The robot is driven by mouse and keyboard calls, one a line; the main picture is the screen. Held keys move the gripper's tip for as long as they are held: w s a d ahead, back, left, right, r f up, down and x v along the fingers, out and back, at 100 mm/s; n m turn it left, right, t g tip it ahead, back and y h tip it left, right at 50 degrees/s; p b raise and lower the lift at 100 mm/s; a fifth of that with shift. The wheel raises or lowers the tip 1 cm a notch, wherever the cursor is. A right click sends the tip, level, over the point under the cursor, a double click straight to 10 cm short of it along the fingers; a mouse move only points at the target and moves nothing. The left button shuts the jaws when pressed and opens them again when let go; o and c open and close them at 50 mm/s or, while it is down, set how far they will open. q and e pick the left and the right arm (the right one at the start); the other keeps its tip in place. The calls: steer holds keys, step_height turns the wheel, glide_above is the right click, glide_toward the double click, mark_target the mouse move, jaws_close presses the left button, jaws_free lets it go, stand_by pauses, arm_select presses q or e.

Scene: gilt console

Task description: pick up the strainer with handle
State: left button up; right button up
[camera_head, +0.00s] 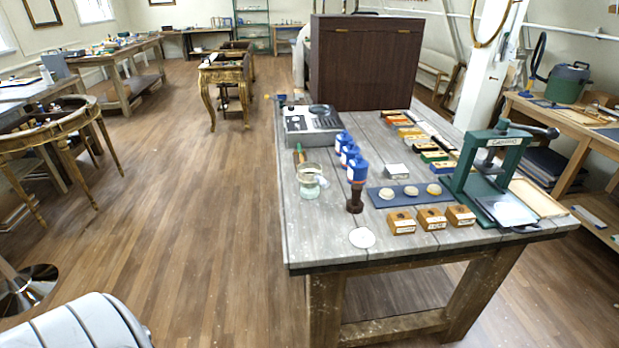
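I cannot make out a strainer with handle for certain in the head view. On the near grey wooden workbench (320,254), a glass jar (310,181) with pale contents stands near the left edge. A thin stick with a green end (299,150) lies behind the jar. A flat, pale round disc (362,238) lies near the front edge. Neither of my grippers shows in this view.
A brown cabinet (362,65) stands behind.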

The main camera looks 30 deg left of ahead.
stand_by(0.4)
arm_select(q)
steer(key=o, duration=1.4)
